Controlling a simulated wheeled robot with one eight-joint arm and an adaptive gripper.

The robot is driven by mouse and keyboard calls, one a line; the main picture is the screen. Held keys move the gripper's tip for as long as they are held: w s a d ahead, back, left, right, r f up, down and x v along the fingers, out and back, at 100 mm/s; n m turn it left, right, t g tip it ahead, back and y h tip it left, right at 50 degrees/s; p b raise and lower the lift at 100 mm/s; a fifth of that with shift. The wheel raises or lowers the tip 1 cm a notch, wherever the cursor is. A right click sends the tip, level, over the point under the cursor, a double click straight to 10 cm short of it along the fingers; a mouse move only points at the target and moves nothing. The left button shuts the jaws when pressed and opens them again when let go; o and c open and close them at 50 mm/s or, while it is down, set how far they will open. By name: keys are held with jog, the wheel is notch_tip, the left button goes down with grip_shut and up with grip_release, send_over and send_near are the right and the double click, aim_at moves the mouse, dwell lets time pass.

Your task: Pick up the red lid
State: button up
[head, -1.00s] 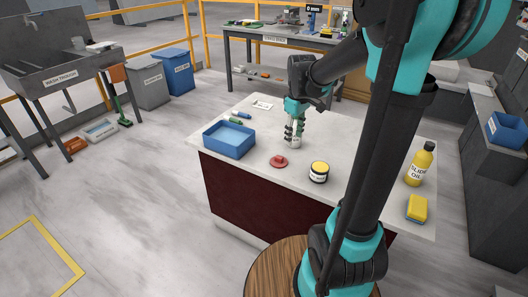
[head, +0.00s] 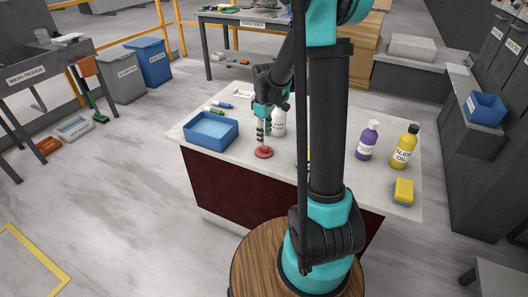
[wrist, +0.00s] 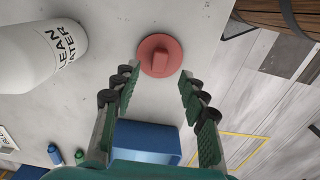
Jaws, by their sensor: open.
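The red lid (head: 264,152) lies flat on the pale slab top (head: 232,160), near its front edge. In the wrist view the round lid (wrist: 160,55), with a raised grip bar across it, sits just beyond the fingertips, roughly centred between them. My gripper (head: 264,138) points down close above the lid in the head view. Its green padded fingers are spread apart with nothing between them, as the wrist view (wrist: 155,88) shows.
A white bottle (head: 278,122) stands close beside my gripper. A blue tray (head: 211,140) is to the left, with marker pens (head: 217,106) behind it. A purple bottle (head: 367,142), a yellow oil bottle (head: 404,150) and a yellow sponge (head: 403,190) stand right.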

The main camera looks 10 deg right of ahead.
aim_at(264, 147)
jog(key=shift+f, duration=2.95)
grip_shut()
jog(key=shift+w+r, duration=0.1)
